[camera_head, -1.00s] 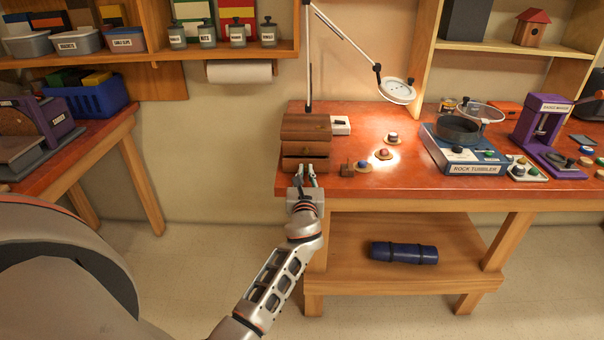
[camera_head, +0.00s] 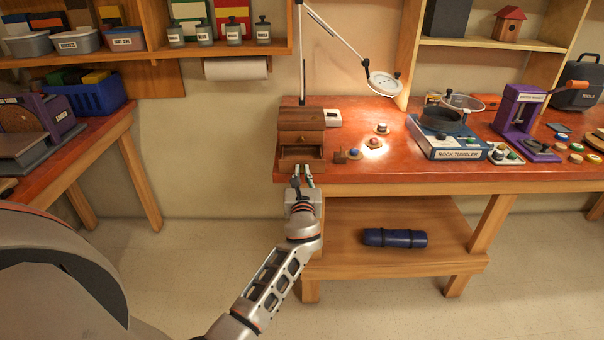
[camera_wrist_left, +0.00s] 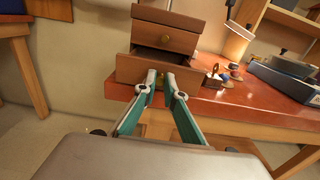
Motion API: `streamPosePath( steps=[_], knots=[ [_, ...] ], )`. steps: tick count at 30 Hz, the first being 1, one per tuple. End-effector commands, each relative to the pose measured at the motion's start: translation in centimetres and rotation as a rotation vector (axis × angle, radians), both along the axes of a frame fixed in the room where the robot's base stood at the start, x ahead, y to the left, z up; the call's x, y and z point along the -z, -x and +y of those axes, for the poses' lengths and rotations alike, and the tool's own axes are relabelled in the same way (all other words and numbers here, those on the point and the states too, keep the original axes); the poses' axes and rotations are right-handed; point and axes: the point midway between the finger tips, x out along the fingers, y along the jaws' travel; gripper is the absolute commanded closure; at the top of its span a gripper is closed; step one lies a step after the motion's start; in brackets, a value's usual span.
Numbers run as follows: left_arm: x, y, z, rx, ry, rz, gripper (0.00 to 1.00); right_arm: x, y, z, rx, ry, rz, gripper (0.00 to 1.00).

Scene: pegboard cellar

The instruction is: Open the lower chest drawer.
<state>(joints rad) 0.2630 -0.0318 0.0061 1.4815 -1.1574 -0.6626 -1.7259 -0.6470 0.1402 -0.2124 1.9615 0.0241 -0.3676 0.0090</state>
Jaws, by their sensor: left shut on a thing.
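The small wooden chest (camera_head: 301,121) stands at the left end of the red-topped workbench. Its upper drawer (camera_wrist_left: 165,37) is shut and has a brass knob. Its lower drawer (camera_wrist_left: 130,70) is pulled out part way, and a dark gap shows above its front in both views. My left gripper (camera_head: 303,172) is in front of the lower drawer. In the left wrist view its two fingers (camera_wrist_left: 161,84) are closed around the lower drawer's knob, which is mostly hidden between the fingertips. My right gripper is not in view.
The rock tumbler (camera_head: 449,141) and a lamp (camera_head: 384,84) are farther right. A blue roll (camera_head: 394,238) lies on the lower shelf. The floor before the bench is clear.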

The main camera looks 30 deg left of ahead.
Motion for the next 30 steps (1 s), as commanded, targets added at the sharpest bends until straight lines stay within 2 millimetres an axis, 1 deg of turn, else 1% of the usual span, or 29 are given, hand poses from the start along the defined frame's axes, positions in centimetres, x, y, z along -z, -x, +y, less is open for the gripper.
streamPosePath(
  steps=[2, 3, 5, 15, 19, 23, 30],
  knots=[
    [0.1, 0.0, 0.0, 0.0, 0.001, 0.001, 1.0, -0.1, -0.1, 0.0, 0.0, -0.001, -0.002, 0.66],
    [0.1, 0.0, 0.0, 0.0, 0.001, 0.001, 0.87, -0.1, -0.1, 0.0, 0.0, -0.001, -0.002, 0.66],
    [0.1, 0.0, 0.0, 0.0, 0.001, 0.001, 0.73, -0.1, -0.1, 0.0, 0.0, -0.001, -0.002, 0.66],
    [0.0, 0.1, -0.1, 0.0, 0.001, 0.0, 0.73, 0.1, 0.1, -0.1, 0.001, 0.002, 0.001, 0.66],
    [0.1, 0.8, -0.5, 0.001, 0.001, 0.0, 0.73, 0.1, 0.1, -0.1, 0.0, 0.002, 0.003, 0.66],
    [0.2, 2.6, -1.6, 0.002, 0.004, 0.001, 0.73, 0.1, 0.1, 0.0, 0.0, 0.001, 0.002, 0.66],
    [0.2, 6.8, -4.2, 0.001, 0.002, 0.003, 0.73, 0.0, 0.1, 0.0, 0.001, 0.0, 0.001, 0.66]
  ],
)
